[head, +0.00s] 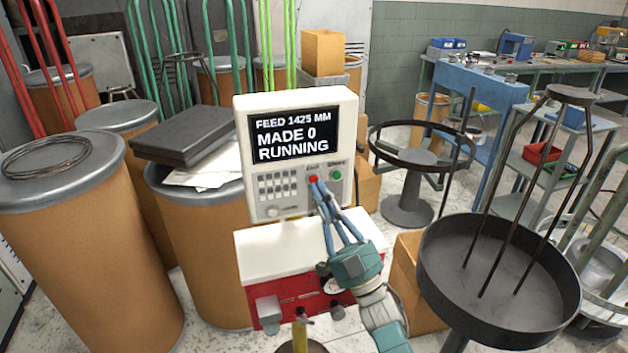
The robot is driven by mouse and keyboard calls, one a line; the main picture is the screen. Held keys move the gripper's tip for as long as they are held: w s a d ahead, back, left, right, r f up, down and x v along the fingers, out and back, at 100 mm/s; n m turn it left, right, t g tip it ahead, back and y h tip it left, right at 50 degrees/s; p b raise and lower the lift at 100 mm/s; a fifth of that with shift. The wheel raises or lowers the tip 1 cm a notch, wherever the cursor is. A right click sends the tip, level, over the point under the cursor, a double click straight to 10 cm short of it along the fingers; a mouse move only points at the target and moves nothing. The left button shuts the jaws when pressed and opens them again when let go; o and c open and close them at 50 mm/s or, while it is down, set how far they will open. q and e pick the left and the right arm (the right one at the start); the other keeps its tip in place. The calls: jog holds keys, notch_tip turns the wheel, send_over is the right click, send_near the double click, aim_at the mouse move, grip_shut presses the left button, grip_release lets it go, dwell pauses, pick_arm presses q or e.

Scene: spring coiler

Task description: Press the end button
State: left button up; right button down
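The white control box (296,208) of the coiler stands in the middle, above a red and white machine body (262,262). Its screen (292,134) reads "FEED 1425 MM", "MADE 0", "RUNNING". A red button (314,179) is below the screen under a small, hard-to-read label; a green button (336,174) is to its right. My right gripper (319,188) has its blue fingers drawn together, empty, with the tips at the red button's lower edge. Whether they touch it I cannot tell. My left gripper is not in view.
A grey keypad (278,185) lies left of the buttons. Brown drums (80,245) stand at the left, one bearing a dark flat case (188,138). A round black tray stand (440,270) is close at the right, near my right arm.

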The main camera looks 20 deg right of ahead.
jog(key=shift+w, duration=0.1)
dwell(0.4)
jog(key=shift+w, duration=0.35)
jog(key=shift+w+b, duration=0.3)
jog(key=shift+b, duration=0.1)
dwell(0.5)
jog(key=shift+s, duration=0.1)
jog(key=shift+s+p, duration=0.4)
jog(key=shift+s, duration=0.3)
jog(key=s+p, duration=0.2)
jog(key=s, duration=0.3)
jog(key=shift+d, duration=0.1)
